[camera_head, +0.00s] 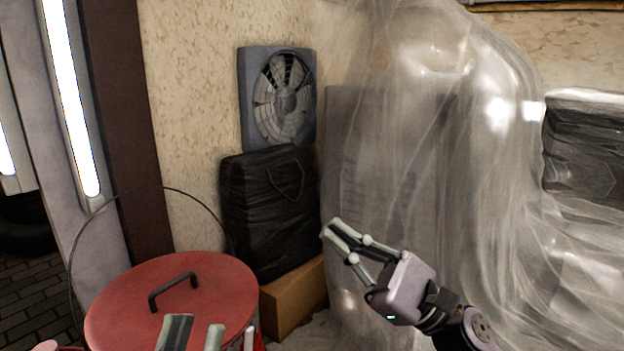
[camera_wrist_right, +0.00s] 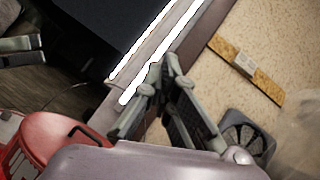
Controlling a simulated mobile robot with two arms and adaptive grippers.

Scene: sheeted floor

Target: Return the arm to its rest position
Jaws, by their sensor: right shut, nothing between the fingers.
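My right gripper (camera_head: 333,230) is in the middle of the head view, reaching up and left from the lower right. Its fingers are together with nothing between them. It is in the air in front of the plastic sheeting. The right wrist view shows the same fingers (camera_wrist_right: 166,66) close up and empty. My left gripper (camera_head: 195,334) shows at the bottom edge of the head view, in front of the red lid. Its fingertips stand apart and the rest of it is cut off. It also shows at the left edge of the right wrist view (camera_wrist_right: 38,50).
A red lid (camera_head: 220,290) with a dark handle is at the lower left. Behind it are a cardboard box (camera_head: 293,298), a black wrapped bundle (camera_head: 262,215) and a grey fan (camera_head: 283,100). Clear plastic sheeting (camera_head: 500,170) covers things on the right.

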